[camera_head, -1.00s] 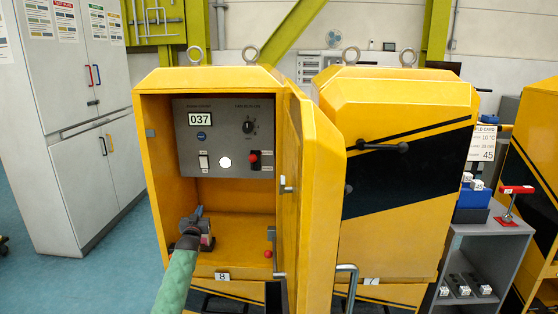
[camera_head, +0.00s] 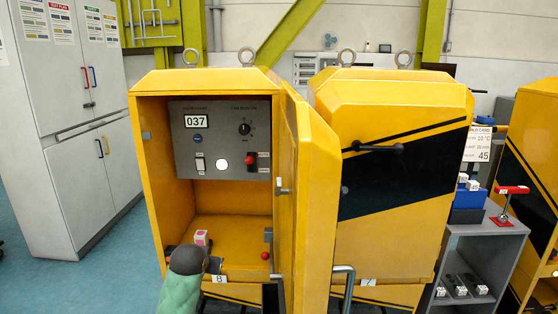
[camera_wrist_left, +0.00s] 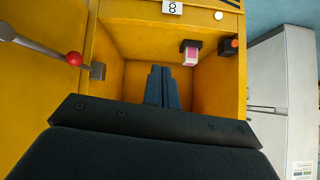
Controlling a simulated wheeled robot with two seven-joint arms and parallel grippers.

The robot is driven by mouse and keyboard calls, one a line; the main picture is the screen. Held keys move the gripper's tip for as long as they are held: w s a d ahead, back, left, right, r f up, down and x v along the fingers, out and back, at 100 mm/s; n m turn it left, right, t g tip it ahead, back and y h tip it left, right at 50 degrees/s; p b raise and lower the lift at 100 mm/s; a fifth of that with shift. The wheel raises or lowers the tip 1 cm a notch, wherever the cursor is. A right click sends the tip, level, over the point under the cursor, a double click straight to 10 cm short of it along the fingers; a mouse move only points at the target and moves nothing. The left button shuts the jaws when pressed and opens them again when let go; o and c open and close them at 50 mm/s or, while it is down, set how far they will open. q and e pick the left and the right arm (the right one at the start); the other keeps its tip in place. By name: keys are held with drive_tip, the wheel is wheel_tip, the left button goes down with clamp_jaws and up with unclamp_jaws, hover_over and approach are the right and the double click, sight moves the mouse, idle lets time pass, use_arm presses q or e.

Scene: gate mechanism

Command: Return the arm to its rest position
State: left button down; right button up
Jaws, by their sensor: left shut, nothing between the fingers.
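My left arm (camera_head: 180,292), in a green sleeve, comes up from the bottom of the head view. Its dark wrist is at the front lip of the open yellow cabinet (camera_head: 152,170) labelled 8, and hides its own fingers there. In the left wrist view my left gripper (camera_wrist_left: 160,72) is shut and empty, its fingers pointing at the cabinet opening. A pink-and-white block (camera_head: 202,238) on a dark mount is inside, low down. It also shows in the left wrist view (camera_wrist_left: 190,56), apart from the fingers. My right gripper is not in view.
The cabinet door (camera_head: 308,190) stands open on the right. A red ball (camera_head: 264,256) is near the door's foot; it also shows on a rod in the left wrist view (camera_wrist_left: 73,58). A panel (camera_head: 222,140) reading 037 is at the back. Another yellow cabinet (camera_head: 400,230) stands right.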

use_arm(q)
drive_tip(key=s+d+f+g, duration=0.2)
drive_tip(key=s+f, duration=0.5)
drive_tip(key=s, duration=0.9)
drive_tip(key=s+d+f+g+h, duration=0.1)
drive_tip(key=s+f, duration=0.7)
drive_tip(key=s, duration=0.8)
drive_tip(key=s+d+f+g, duration=0.3)
drive_tip(key=s+f, duration=0.4)
drive_tip(key=s, duration=0.9)
drive_tip(key=shift+s+d+f+g, duration=0.3)
drive_tip(key=shift+s+f+g, duration=0.05)
drive_tip(key=shift+g, duration=0.45)
